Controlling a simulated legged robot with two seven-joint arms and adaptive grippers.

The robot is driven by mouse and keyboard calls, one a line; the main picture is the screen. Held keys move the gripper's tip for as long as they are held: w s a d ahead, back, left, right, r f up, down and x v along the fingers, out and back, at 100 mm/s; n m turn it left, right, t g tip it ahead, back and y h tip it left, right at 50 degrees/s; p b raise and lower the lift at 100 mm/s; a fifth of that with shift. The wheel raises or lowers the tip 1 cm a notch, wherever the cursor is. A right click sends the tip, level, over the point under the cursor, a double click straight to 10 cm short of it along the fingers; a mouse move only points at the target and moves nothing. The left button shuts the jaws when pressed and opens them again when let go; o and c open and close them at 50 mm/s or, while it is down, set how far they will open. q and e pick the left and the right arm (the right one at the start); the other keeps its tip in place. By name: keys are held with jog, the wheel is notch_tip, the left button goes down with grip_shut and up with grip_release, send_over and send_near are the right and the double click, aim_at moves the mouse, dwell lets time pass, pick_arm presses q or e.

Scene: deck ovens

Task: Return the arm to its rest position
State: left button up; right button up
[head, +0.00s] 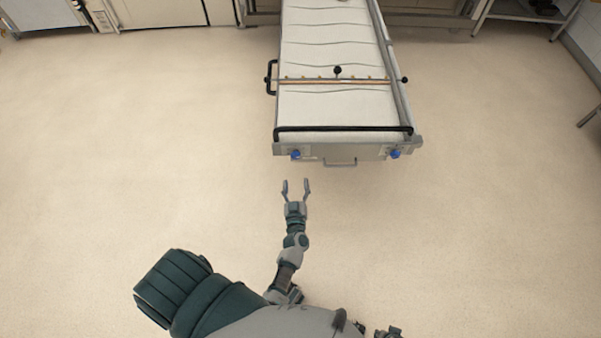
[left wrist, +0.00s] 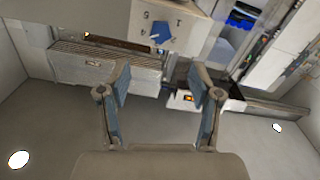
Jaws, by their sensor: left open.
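My left gripper (head: 295,188) is in the lower middle of the head view, its arm stretched forward. Its two fingers are spread apart with nothing between them. It is just short of the near end of the long white-topped loader (head: 330,105), apart from it. In the left wrist view the open fingers of the left gripper (left wrist: 160,95) frame the room beyond, and no object is held. My right gripper cannot be made out in the head view; only a small dark part of mine shows at the bottom edge.
The loader has a black bar (head: 345,129) across its near end, blue knobs (head: 395,153) below, and a side handle (head: 271,77). Pale floor (head: 130,140) is clear on both sides. A metal table (head: 525,12) stands at the back right.

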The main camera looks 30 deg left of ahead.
pick_arm(q)
jog(key=s+d+f+m+g+h+p, duration=0.1)
jog(key=s+d+f+m+g+h, duration=0.25)
jog(key=s+d+f+h, duration=0.35)
jog(key=s+d+f+m+g+h+p, duration=0.25)
jog(key=d+f+m+h, duration=0.2)
jog(key=f, duration=0.45)
jog(key=s+a+f+m+g+y, duration=0.1)
jog(key=s+f+g, duration=0.3)
jog(key=s, duration=0.6)
jog(key=s+a+f+m+g+y, duration=0.1)
jog(key=s+f, duration=0.4)
jog(key=s, duration=0.6)
jog(key=a+g, duration=0.1)
jog(key=g, duration=0.1)
jog(key=shift+a+f+m+g, duration=0.15)
jog(key=shift+a+m+g, duration=0.25)
pick_arm(e)
jog(key=s+f, duration=0.4)
jog(key=f, duration=0.5)
jog(key=shift+s+d+f+g, duration=0.15)
jog(key=shift+d+f+g, duration=0.1)
jog(key=shift+f+g, duration=0.1)
